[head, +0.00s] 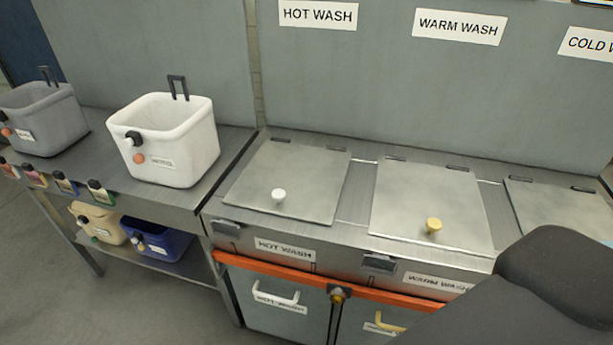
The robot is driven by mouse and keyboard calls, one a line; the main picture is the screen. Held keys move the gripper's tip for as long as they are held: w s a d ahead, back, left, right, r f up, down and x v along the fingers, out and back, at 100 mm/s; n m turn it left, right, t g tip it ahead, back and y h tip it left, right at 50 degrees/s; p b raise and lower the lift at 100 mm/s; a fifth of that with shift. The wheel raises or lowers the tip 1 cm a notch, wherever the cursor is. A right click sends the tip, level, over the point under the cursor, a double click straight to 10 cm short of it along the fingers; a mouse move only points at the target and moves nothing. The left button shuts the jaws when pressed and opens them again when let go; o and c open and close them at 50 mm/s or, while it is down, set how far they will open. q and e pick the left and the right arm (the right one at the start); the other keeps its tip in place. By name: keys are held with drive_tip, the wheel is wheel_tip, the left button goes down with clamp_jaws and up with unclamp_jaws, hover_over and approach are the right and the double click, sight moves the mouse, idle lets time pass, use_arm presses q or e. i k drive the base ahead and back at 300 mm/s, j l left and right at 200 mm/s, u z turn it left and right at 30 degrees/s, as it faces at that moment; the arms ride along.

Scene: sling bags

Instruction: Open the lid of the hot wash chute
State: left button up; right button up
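The hot wash chute lid (300,178) is a flat grey metal panel in the counter, below the HOT WASH wall sign (318,14). It lies shut, with hinges along its back edge and a white round knob (278,196) near its front edge. A dark arm part of mine fills the lower right of the head view, apart from this lid. Neither gripper shows in the view.
The warm wash lid (432,196) with a yellow knob (433,225) lies shut to the right; another lid (565,208) is partly hidden. A white bin (180,140) and grey bin (42,117) stand left. An orange rail (285,272) runs along the front.

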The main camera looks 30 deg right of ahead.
sight(285, 178)
drive_tip(key=i+j+z, duration=0.25)
drive_tip(key=z, duration=0.2)
drive_tip(key=i+j+z, duration=0.2)
drive_tip(key=j+z, duration=0.15)
drive_tip(key=z, duration=0.15)
drive_tip(key=i+j+z, duration=0.2)
drive_tip(key=j, duration=0.15)
drive_tip(key=j+z, duration=0.25)
drive_tip(key=i+j, duration=0.05)
drive_tip(key=j, duration=0.05)
